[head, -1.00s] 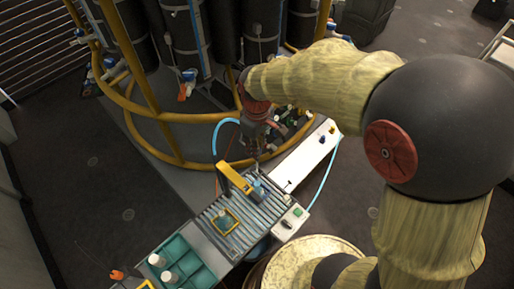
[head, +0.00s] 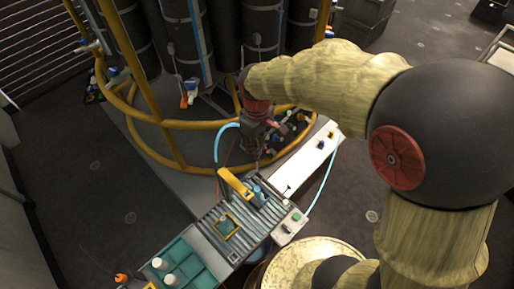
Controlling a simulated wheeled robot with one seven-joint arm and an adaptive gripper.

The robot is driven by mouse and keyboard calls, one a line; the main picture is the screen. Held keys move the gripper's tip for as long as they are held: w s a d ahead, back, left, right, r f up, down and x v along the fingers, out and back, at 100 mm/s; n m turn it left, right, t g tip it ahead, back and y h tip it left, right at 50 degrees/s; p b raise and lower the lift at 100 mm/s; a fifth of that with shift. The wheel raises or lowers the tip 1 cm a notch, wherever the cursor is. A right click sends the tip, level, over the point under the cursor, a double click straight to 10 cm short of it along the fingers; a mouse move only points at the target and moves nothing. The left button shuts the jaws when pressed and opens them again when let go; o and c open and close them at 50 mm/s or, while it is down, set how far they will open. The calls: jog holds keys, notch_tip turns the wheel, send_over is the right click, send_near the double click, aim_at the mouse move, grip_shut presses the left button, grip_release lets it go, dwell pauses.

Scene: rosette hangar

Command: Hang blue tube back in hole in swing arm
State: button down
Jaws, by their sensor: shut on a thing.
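My gripper (head: 257,152) points down in the head view, above the far end of the roller conveyor. Its fingertips are small here, and it is shut on a thin thing I cannot clearly make out. A yellow swing arm (head: 234,184) slants over the conveyor, just below and left of my gripper; its hole cannot be made out. A small light-blue piece (head: 258,193) stands on the conveyor beside the arm, apart from my gripper. A light-blue hose (head: 217,143) curves behind my gripper's left side, and another blue length (head: 324,178) runs down at the right.
The roller conveyor (head: 213,236) carries a small yellow frame (head: 225,226). A teal tray (head: 186,257) with white-topped items is at its near end. A white panel (head: 303,162) lies to the right. Yellow rails (head: 187,143) and black cylinders stand behind.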

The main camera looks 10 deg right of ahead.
jog(key=shift+r+p, duration=1.95)
jog(key=shift+r, duration=0.75)
jog(key=shift+a+r, duration=0.1)
jog(key=shift+r, duration=0.15)
jog(key=s+a+r+n+p, duration=0.1)
jog(key=s+a+r+p, duration=0.3)
jog(key=s+p, duration=0.75)
notch_tip(320, 180, down, 7)
jog(key=w+a+m, duration=0.1)
jog(key=w, duration=0.1)
jog(key=shift+w, duration=0.4)
jog(key=shift+f+b, duration=0.3)
jog(key=shift+f, duration=0.05)
